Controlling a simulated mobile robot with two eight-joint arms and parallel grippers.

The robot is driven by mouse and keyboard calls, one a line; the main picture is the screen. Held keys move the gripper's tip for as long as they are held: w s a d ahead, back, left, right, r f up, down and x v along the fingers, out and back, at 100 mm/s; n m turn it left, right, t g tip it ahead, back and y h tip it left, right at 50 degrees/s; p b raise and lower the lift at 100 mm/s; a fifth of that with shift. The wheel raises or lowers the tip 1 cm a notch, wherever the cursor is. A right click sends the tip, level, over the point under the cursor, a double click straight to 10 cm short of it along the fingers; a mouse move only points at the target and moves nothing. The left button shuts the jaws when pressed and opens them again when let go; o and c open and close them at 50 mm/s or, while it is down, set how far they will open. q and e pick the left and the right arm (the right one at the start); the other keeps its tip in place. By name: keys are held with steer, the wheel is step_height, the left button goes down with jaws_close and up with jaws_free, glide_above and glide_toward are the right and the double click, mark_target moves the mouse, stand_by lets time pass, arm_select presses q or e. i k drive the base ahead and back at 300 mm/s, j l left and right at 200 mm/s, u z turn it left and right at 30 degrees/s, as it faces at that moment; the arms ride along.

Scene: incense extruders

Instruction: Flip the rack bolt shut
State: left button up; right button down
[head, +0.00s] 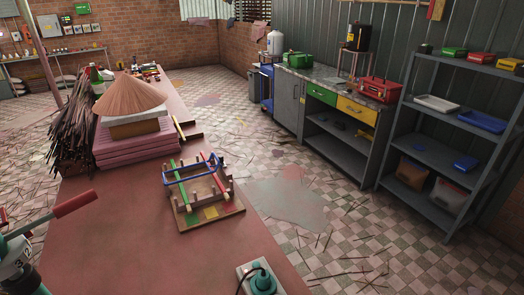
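A small wooden rack (208,211) stands on the long reddish table, right of its middle. It has a base with coloured patches, several short pegs, and green and red bars. A blue bar (190,179) runs across its upper part. I cannot clearly pick out the bolt or tell whether it is open or shut.
Another teal device (262,282) is at the bottom edge. Stacked pink slabs with a conical hat (131,94) and dark sticks (80,125) lie behind the rack.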

mark_target(221, 158)
steer(key=z, duration=1.05)
steer(key=i+l+z, duration=0.1)
steer(key=l, duration=0.3)
steer(key=i+l+z, duration=0.15)
steer(key=l, duration=0.2)
steer(key=i+l+z, duration=0.1)
steer(key=l, duration=0.25)
steer(key=i+l+z, duration=0.1)
steer(key=i+l, duration=0.15)
steer(key=i+l+u, duration=0.3)
steer(key=i, duration=0.2)
steer(key=i+l+u, duration=0.25)
steer(key=i+l, duration=0.25)
steer(key=i+j+u, duration=0.15)
steer(key=i+u, duration=0.5)
steer(key=u, duration=0.25)
steer(key=i+l+u, duration=0.1)
steer(key=i+u, duration=0.35)
steer(key=i+j+u, duration=0.15)
steer(key=i+u, duration=1.05)
steer(key=i+j+u, duration=0.15)
steer(key=i+u, duration=0.3)
steer(key=i, duration=0.45)
